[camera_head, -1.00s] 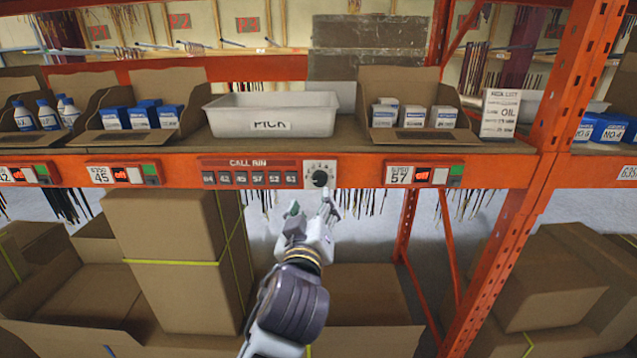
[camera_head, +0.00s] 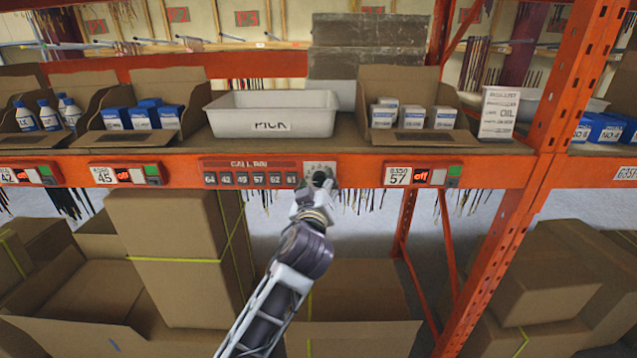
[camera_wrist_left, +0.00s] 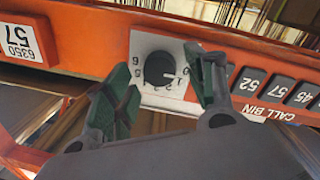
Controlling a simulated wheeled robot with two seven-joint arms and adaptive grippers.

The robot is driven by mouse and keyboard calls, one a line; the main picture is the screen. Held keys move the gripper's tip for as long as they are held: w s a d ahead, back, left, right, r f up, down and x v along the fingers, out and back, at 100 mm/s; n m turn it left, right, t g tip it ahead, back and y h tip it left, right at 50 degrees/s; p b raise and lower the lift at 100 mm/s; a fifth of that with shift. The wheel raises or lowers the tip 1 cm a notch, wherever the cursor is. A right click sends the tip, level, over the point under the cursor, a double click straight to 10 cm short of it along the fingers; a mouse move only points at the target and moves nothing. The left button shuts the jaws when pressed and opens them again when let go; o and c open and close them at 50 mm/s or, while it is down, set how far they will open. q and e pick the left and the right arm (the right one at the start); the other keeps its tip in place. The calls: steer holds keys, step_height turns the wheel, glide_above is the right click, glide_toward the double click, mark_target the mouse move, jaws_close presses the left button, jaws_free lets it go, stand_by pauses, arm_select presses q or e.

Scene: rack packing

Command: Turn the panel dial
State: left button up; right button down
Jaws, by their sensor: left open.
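The panel dial is a black knob on a white square plate with numbers, set in the orange shelf beam. In the head view the dial (camera_head: 320,177) is partly covered by my left gripper (camera_head: 318,187), which reaches it from below. In the left wrist view the dial (camera_wrist_left: 159,69) shows upside down, between the two green-padded fingers of my open left gripper (camera_wrist_left: 158,88). One finger stands to each side of the knob, with a visible gap to it. I cannot tell how far the fingertips are from the plate. My right gripper is not in view.
A CALL BIN panel (camera_head: 250,174) with number buttons lies left of the dial, and a number 57 label (camera_head: 397,175) lies right. A white PICK bin (camera_head: 272,113) stands above on the shelf. Cardboard boxes (camera_head: 170,255) are below, and an orange upright (camera_head: 505,225) is at right.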

arm_select(q)
steer(key=shift+w, duration=0.4)
steer(key=shift+c, duration=0.4)
steer(key=c, duration=0.7)
steer(key=shift+c, duration=1.4)
